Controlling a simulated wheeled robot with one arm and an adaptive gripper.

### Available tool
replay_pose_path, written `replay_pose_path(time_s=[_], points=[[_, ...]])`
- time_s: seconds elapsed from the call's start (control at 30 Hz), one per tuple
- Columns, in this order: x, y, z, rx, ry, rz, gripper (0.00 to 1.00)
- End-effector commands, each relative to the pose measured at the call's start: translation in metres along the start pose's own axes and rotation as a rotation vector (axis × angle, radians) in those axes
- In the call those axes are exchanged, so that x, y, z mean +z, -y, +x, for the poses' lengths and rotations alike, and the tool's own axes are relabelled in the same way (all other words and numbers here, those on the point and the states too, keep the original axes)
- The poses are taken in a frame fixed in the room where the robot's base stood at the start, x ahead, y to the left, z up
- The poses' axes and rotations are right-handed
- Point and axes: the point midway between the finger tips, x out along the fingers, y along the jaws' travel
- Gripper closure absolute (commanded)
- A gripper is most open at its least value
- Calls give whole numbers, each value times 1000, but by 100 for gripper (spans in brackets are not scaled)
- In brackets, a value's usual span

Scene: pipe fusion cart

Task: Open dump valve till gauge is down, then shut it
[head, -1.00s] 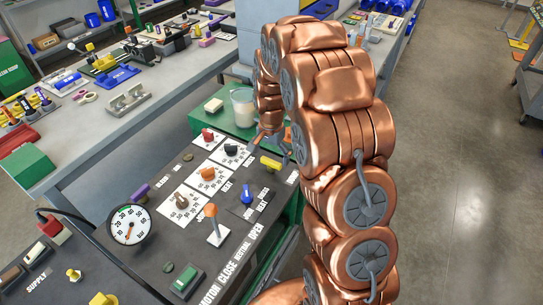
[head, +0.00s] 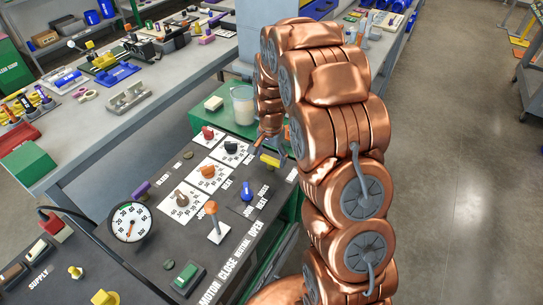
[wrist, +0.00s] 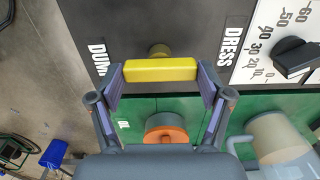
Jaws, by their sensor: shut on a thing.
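The dump valve's yellow bar handle (wrist: 160,70) lies crosswise between the DUMP and DRESS labels in the wrist view. It also shows at the panel's far right edge in the head view (head: 270,160). My gripper (wrist: 160,80) is shut on this handle, with one finger pad at each end of the bar. In the head view my gripper (head: 265,142) is small and partly hidden behind my arm. The round white pressure gauge (head: 130,222) stands at the left of the panel, with its dial facing the head camera. Its needle is too small to read exactly.
An orange-knobbed lever (head: 212,208), a blue knob (head: 247,190) and black, red and orange dials crowd the panel beside the handle. A clear jug (head: 243,104) and an orange-capped part (wrist: 166,133) sit on the green cart beyond. Open floor lies at right.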

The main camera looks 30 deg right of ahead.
Motion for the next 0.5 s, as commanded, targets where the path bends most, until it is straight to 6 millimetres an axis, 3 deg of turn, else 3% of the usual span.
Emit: replay_pose_path(time_s=[0.5], points=[[0,2,4,-4,-3,-154,57]])
